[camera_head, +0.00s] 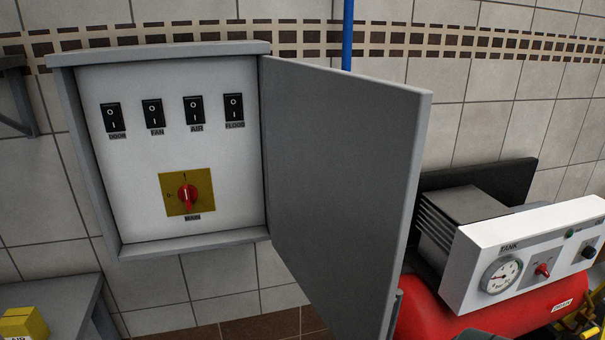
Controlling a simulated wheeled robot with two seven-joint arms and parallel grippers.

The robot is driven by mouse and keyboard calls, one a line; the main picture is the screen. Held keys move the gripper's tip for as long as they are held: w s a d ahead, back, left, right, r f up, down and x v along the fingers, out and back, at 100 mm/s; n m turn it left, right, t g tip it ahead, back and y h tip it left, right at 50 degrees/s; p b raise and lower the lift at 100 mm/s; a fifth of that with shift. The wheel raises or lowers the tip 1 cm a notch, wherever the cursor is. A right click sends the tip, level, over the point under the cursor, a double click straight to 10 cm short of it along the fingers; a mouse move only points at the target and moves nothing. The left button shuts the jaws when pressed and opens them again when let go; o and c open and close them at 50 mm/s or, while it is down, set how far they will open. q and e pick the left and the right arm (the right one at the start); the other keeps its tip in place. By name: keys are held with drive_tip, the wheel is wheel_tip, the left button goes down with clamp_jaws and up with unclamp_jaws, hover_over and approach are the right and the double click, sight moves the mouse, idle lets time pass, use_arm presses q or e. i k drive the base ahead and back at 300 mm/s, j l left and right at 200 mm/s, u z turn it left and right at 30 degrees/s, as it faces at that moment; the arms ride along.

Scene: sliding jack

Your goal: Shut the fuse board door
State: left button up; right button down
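The grey fuse board (158,52) hangs on the tiled wall at the left of the head view. Its grey door (342,185) is hinged on the board's right side and stands wide open, swung out toward me. Inside the board is a row of black rocker switches (152,113) labelled DOOR, FAN, AIR and FLOOD. Below them is a red MAIN rotary switch (187,195) on a yellow plate. Neither of my grippers can be made out in this view.
A red tank (490,316) with a white gauge panel (520,255) stands right of the door, close to its free edge. A grey bench (58,297) with a yellow block (22,324) is at lower left. A blue pipe (347,35) runs up behind the door.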

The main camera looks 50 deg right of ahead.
sight(345, 149)
drive_tip(key=i+l, duration=0.1)
drive_tip(key=l, duration=2.1)
